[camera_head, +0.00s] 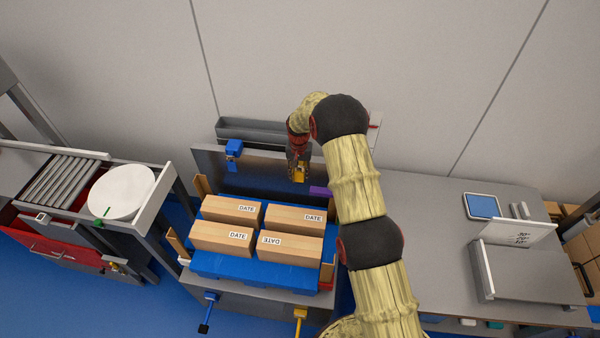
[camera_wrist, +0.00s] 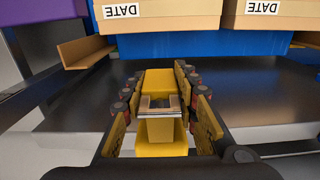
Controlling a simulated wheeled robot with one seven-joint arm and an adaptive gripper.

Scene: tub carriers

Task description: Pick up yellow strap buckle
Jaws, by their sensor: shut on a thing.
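The yellow strap buckle (camera_wrist: 160,132) is a yellow block with a metal-and-tan part across its middle. My gripper (camera_wrist: 158,108) is shut on it, with a finger along each side in the wrist view. In the head view, my gripper (camera_head: 299,160) points down behind the boxes, and the yellow buckle (camera_head: 299,174) shows at its tip. The buckle is near the dark panel at the back of the carrier; whether it touches a surface below is not clear.
Several tan boxes marked DATE (camera_head: 232,210) sit on a blue tub (camera_head: 240,270) in front of my gripper. A blue buckle (camera_head: 234,147) stands at the back left. A purple piece (camera_head: 320,191) is close right. A grey trough (camera_head: 250,129) runs behind.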

